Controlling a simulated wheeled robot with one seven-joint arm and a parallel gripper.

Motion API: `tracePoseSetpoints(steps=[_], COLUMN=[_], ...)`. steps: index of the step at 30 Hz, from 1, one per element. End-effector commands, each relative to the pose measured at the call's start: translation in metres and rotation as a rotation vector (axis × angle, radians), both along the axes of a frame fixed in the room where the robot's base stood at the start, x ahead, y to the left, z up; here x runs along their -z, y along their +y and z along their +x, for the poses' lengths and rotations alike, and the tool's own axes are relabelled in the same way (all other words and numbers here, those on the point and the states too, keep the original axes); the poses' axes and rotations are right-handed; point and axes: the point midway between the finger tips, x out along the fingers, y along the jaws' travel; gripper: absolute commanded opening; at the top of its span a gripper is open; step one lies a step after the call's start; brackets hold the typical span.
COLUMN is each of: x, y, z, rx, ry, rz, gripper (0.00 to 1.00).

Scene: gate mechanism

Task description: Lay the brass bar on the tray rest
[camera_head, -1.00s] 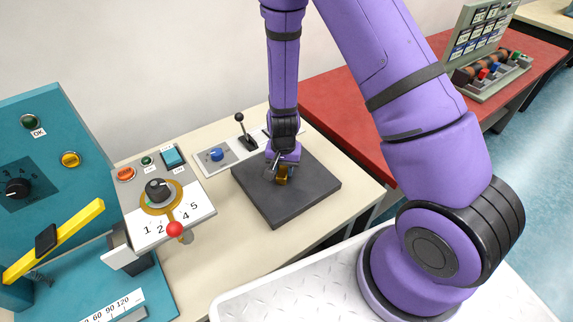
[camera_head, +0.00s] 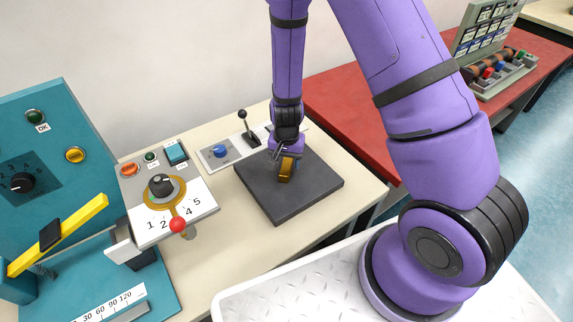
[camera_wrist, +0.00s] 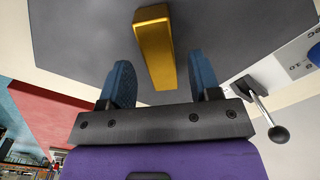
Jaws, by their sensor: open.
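The brass bar (camera_head: 287,170) is on the dark grey slab (camera_head: 310,190) on the cream bench. In the wrist view the bar (camera_wrist: 154,45) is a plain gold block, its near end reaching back between my fingers. My gripper (camera_head: 286,154) is open just above and behind the bar. Its two blue fingers (camera_wrist: 161,75) stand apart, one on each side of the bar's near end, with a visible gap on both sides. Contact with the bar cannot be told. No part is clearly marked as the tray rest.
A black lever (camera_head: 245,125) and a blue button (camera_head: 220,152) stand behind the slab. A dial panel with a red-knobbed pointer (camera_head: 177,225) is to the left. A white tread-plate surface (camera_head: 300,285) lies in front. The slab around the bar is bare.

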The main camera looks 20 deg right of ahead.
Motion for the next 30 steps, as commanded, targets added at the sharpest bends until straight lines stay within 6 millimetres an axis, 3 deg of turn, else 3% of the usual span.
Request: tracePoseSetpoints(steps=[15,26,30], x=[-0.082,-0.1,-0.118], y=[0.001,0.0,0.0], z=[0.001,0.0,0.0], rx=[-0.002,-0.002,-0.019], ry=[-0.004,-0.002,-0.019], rz=[0.0,0.001,0.021], gripper=[0.57,0.57,0.57])
